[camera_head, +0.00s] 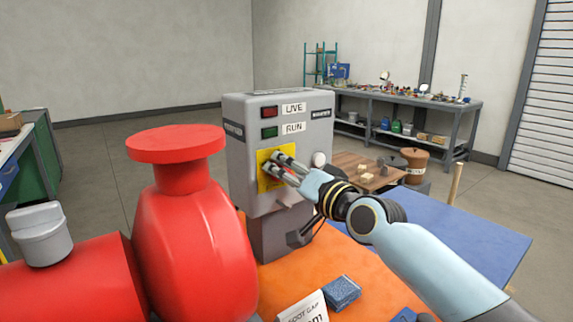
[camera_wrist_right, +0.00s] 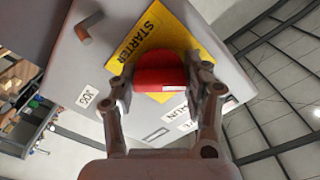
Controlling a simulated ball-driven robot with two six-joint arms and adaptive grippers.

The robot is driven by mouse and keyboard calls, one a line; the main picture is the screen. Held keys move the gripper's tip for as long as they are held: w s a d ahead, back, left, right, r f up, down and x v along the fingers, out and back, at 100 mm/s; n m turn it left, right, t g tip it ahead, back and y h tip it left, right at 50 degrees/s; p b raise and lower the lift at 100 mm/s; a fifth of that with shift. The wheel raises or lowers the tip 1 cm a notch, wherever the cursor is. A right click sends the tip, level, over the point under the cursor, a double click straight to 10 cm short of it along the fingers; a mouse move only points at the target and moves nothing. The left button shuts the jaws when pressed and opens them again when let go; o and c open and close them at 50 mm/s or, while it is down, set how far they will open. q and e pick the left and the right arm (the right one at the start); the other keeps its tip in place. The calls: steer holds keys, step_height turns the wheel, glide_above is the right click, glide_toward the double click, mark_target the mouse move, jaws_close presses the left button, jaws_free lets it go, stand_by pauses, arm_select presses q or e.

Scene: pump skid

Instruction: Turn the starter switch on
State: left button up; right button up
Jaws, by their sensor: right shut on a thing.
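The starter switch is a red knob (camera_wrist_right: 163,72) on a yellow plate marked STARTER (camera_wrist_right: 150,40), on the front of a grey control box (camera_head: 237,165). My right gripper (camera_wrist_right: 165,88) has its two fingers closed on opposite sides of the red knob. In the head view, my right gripper (camera_head: 275,168) reaches the yellow plate (camera_head: 264,180) from the right and hides most of the knob. The knob has a white mark at its edge in the wrist view. My left gripper is not in view.
A red indicator (camera_head: 269,112) beside LIVE and a green one (camera_head: 269,132) beside RUN sit above the plate. A large red pump (camera_head: 195,235) stands close on the left. A blue block (camera_head: 341,292) lies on the orange surface (camera_head: 300,265) in front.

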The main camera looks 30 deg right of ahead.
steer(key=m+p, duration=0.1)
steer(key=m, duration=0.3)
steer(key=shift+m+p, duration=0.3)
steer(key=m+p, duration=0.1)
steer(key=m, duration=0.3)
steer(key=shift+f, duration=0.1)
steer(key=shift+m, duration=0.3)
steer(key=o, duration=1.2)
steer(key=s, duration=0.4)
steer(key=s+d, duration=0.1)
steer(key=s, duration=0.7)
steer(key=shift+d, duration=0.35)
steer(key=shift+f, duration=0.1)
